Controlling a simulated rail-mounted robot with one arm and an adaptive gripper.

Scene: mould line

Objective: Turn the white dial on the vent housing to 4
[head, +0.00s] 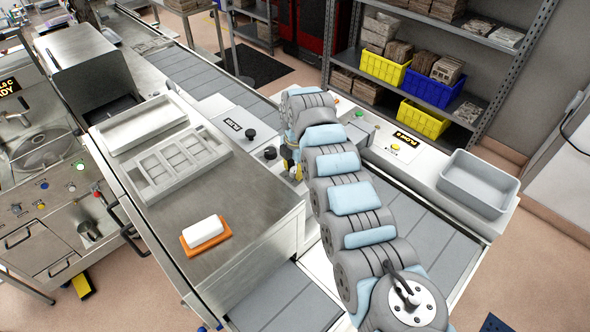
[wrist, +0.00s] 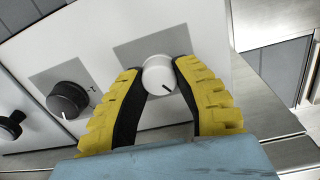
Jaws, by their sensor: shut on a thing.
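The white dial (wrist: 157,74) sits on the front panel of the vent housing (wrist: 212,38) in the wrist view. Its short dark mark points to the lower right of the picture. My gripper (wrist: 155,70) has its yellow, black-lined fingers on both sides of the dial, shut on it. No numbers can be read around the dial; a grey plate shows behind it. In the head view my gripper (head: 291,165) is small and partly hidden by my arm, and I cannot make out the white dial there.
A black dial (wrist: 68,99) on its own grey plate and another black knob (wrist: 11,125) lie left of the white dial. In the head view, a steel table (head: 235,190) bears a white block (head: 203,230) on an orange tray. A grey bin (head: 478,184) stands right.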

